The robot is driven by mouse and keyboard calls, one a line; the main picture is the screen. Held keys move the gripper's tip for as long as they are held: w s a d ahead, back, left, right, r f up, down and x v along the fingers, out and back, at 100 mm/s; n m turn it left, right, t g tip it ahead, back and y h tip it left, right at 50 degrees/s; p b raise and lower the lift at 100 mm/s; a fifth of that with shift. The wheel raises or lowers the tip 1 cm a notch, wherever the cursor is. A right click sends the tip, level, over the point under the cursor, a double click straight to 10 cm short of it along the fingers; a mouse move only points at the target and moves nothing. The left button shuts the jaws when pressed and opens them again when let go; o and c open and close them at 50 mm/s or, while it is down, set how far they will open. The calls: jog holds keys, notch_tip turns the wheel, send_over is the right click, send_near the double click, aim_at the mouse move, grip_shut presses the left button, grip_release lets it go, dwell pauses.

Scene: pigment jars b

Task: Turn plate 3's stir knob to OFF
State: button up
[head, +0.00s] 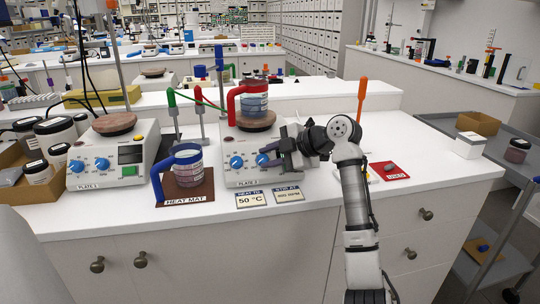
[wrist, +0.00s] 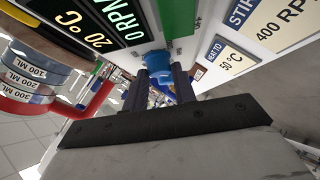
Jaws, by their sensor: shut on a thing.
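A white hotplate (head: 232,139) stands at the middle of the bench, with a small plate label on its front. It has a left blue knob (head: 237,162) and a right blue knob (head: 262,160). My gripper (head: 272,153) is at the right knob, coming from the right. In the wrist view my gripper's dark fingers (wrist: 161,88) are shut on the blue knob (wrist: 156,62). Its pointer and markings are hidden. The display (wrist: 90,28) there reads 20 °C and 0 RPM. A beaker with a red handle (head: 255,98) stands on the hotplate's round top.
A blue-handled beaker (head: 187,163) stands on the heat mat (head: 190,192) left of the hotplate. Cards reading 50 °C (head: 251,199) and 400 RPM (head: 288,194) lie in front. Another hotplate (head: 120,160) and jars stand left. A red mat (head: 389,171) lies right of my arm.

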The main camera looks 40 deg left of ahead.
dwell(0.4)
jog(key=o, duration=1)
jog(key=b+v, duration=0.1)
jog(key=v, duration=1.2)
jog(key=shift+w+d+r+b, duration=0.25)
jog(key=shift+w+r+b, duration=0.05)
